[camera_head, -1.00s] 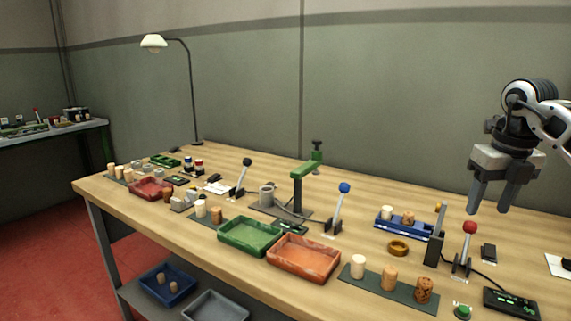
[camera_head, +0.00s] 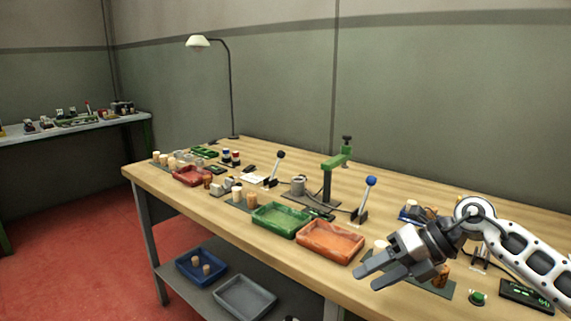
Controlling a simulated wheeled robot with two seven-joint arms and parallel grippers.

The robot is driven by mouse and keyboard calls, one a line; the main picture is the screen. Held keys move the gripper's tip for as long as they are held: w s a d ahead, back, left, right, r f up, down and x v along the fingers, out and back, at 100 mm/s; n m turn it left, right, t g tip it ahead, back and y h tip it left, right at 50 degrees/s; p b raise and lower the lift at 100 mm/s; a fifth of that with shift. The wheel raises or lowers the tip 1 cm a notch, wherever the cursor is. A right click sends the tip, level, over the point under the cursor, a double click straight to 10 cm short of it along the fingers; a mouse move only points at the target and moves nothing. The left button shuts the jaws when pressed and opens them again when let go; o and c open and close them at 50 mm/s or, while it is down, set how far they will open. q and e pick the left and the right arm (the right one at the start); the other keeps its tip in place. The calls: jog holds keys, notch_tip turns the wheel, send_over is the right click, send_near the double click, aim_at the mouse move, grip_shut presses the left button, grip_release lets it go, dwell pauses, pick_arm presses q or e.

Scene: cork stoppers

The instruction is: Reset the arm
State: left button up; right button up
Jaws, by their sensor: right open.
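My right gripper (camera_head: 372,277) is open and empty. My left gripper is not in view.
On the wooden table (camera_head: 410,180) stand a green tray (camera_head: 281,219), a green press (camera_head: 328,180), a blue-knobbed lever (camera_head: 364,198), a black-knobbed lever (camera_head: 275,168) and a lamp (camera_head: 198,42). A blue bin (camera_head: 201,267) and grey bin (camera_head: 245,297) sit on the lower shelf.

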jog(key=s+a+m+t+y, duration=0.55)
jog(key=a+m+y, duration=0.2)
jog(key=a, duration=0.45)
jog(key=s+d+f+m+t+h, duration=0.1)
jog(key=s+d+f+m+h, duration=0.2)
jog(key=f+m, duration=0.4)
jog(key=s+d+f+m+t+h, duration=0.1)
jog(key=s+d+f+m+h, duration=0.2)
jog(key=m, duration=0.9)
jog(key=s+d+f+m+t+h, duration=0.1)
jog(key=s+d+f+m+h, duration=0.2)
jog(key=s+f+m+h, duration=0.5)
notch_tip(320, 180, down, 4)
jog(key=shift+s+r+m+t, duration=0.1)
jog(key=shift+s+m+t, duration=0.25)
jog(key=shift+s+m, duration=0.65)
jog(key=shift+s, duration=0.15)
